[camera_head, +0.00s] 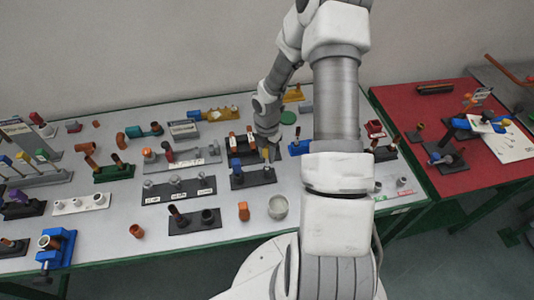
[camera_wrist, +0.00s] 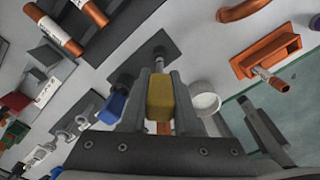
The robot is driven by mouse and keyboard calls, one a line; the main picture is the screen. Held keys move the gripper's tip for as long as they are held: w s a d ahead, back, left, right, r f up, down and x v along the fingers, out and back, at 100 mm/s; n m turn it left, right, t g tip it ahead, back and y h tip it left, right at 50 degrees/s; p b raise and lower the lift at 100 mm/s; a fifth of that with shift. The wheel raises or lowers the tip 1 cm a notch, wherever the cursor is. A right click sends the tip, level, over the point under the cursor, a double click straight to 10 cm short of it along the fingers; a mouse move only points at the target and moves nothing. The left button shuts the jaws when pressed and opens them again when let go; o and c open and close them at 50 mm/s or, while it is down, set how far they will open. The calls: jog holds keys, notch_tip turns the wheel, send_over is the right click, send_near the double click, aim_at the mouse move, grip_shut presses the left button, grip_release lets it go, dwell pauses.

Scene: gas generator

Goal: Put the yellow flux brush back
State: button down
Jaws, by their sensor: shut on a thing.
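The yellow flux brush (camera_wrist: 160,97) is held between the two fingers of my gripper (camera_wrist: 160,84). Its yellow handle is nearest the wrist camera, and its narrow grey end points away toward a dark holder plate (camera_wrist: 170,43). In the head view my gripper (camera_head: 267,144) is over the rear right part of the dark holder (camera_head: 262,181), with a bit of yellow showing below it. A blue-handled brush (camera_head: 236,165) stands at the holder's left and also shows in the wrist view (camera_wrist: 112,106). I cannot tell whether the yellow brush's end is inside a holder socket or above it.
Racks with several tools crowd the grey table to the left. A red table (camera_head: 425,112) stands at the right. My arm hides part of the table.

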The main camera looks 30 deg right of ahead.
aim_at(267, 166)
jog(key=shift+f+b, duration=1.45)
jog(key=shift+f, duration=0.6)
jog(key=c, duration=0.6)
grip_release()
jog(key=shift+r, duration=0.1)
notch_tip(267, 166, up, 17)
jog(key=shift+r+p, duration=0.15)
jog(key=shift+p, duration=0.55)
jog(key=shift+r, duration=0.1)
